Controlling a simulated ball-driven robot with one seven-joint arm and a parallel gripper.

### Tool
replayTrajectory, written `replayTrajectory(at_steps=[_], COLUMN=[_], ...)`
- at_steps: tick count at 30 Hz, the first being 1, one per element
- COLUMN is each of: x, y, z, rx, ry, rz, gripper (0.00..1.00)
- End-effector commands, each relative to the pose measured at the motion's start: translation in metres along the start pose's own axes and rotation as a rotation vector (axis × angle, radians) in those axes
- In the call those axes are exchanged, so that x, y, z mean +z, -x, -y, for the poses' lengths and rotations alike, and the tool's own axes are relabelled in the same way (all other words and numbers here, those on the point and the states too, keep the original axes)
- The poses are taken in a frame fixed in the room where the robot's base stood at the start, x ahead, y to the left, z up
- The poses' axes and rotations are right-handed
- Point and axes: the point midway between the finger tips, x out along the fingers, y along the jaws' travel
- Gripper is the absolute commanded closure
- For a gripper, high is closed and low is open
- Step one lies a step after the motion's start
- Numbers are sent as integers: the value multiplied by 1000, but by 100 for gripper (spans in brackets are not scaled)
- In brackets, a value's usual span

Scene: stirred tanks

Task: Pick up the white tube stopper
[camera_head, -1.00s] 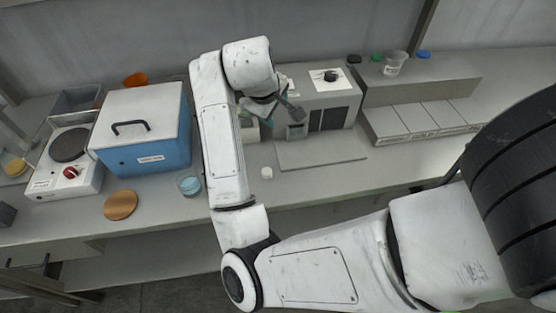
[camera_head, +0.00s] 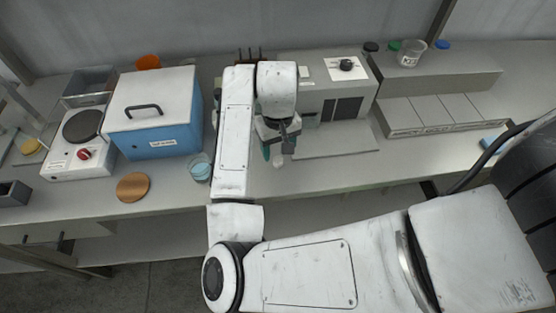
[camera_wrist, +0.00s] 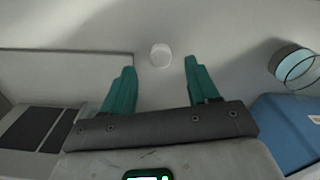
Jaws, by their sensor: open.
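The white tube stopper (camera_wrist: 160,55) is a small, pale, round piece on the grey bench top. In the wrist view it lies between the lines of my two teal fingers, at about the level of their tips and apart from both. My gripper (camera_wrist: 159,68) is open and empty, pointing down at the bench. In the head view my gripper (camera_head: 278,153) hangs over the front part of the bench, and the stopper (camera_head: 277,161) is mostly hidden by the fingers there.
A glass beaker with blue liquid (camera_head: 200,169) and a blue box (camera_head: 153,115) stand left of my arm. A grey machine (camera_head: 325,100) with a flat plate (camera_head: 335,140) stands behind and right. A cork disc (camera_head: 133,187) lies at front left.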

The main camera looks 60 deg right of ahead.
Motion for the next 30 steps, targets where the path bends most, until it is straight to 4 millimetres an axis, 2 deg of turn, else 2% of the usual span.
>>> replayTrajectory(at_steps=[7, 17, 30], x=[1, 1, 1], y=[-33, -39, -39], z=[2, 1, 1], rx=[0, 0, 1], ry=[3, 1, 2], rz=[3, 0, 0], gripper=[40, 41, 84])
